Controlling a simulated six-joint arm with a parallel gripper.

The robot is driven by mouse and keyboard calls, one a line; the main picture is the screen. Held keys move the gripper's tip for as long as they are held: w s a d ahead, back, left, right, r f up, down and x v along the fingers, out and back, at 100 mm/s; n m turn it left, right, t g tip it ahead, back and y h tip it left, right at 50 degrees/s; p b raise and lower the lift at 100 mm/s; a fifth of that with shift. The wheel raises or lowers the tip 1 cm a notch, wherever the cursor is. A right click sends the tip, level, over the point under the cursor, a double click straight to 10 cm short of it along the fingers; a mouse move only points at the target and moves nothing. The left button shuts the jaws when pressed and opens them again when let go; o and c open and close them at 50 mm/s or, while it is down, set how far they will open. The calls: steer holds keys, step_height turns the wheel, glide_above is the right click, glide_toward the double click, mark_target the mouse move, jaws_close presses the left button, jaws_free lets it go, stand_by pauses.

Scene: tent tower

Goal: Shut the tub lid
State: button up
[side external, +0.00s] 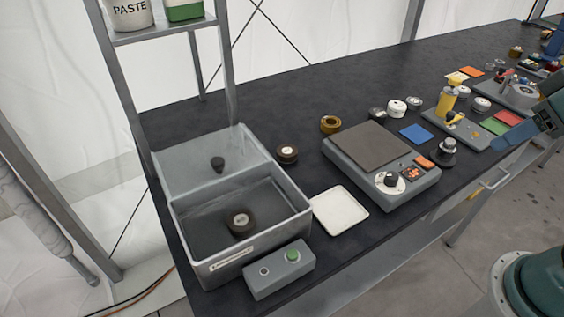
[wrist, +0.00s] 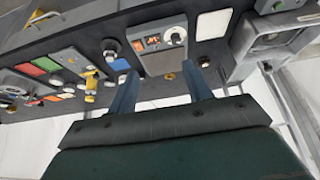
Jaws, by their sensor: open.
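The grey tub (side external: 240,265) stands at the near left end of the dark bench, with a label on its front. Its lid (side external: 185,170) is open, raised at the tub's back edge, with a dark knob (side external: 217,164) on it. A dark round piece (side external: 240,221) lies inside the tub. In the wrist view the tub (wrist: 241,62) is at the upper right, upside down and partly cut off. My gripper (wrist: 159,72) is open, with nothing between its fingers. It is well away from the tub, at the right edge of the side view.
A small box with a green button (side external: 280,271) stands before the tub. A white tray (side external: 340,211) and a scale-like device (side external: 385,165) are to its right. A shelf post (side external: 225,70) rises behind the tub. Several small items crowd the bench's far right.

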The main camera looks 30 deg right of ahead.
steer(key=shift+w+a+r, duration=0.1)
steer(key=shift+w+r, duration=0.25)
steer(key=shift+w, duration=0.05)
steer(key=c, duration=0.7)
steer(key=shift+n+g+y, duration=0.3)
steer(key=shift+n, duration=0.5)
steer(key=w+a+r, duration=0.1)
steer(key=w+r, duration=0.1)
steer(key=w, duration=0.1)
steer(key=w+a+r, duration=0.2)
steer(key=w, duration=0.2)
steer(key=w+a+r, duration=0.1)
steer(key=w+r, duration=0.1)
steer(key=w, duration=0.2)
steer(key=shift+w+a, duration=0.2)
steer(key=shift+a, duration=0.2)
jaws_close()
steer(key=w+a+f+n+g, duration=0.1)
steer(key=w+a+f+n, duration=0.1)
steer(key=w+a, duration=1.65)
steer(key=w+a+f, duration=0.1)
steer(key=a+f, duration=0.2)
steer(key=a, duration=0.3)
steer(key=w+a+f+n+y, duration=0.1)
steer(key=a+f, duration=0.2)
steer(key=a, duration=0.4)
steer(key=shift+w+a+f+n+g, duration=0.2)
steer(key=shift+a+f+n+g, duration=0.1)
steer(key=shift+f, duration=0.05)
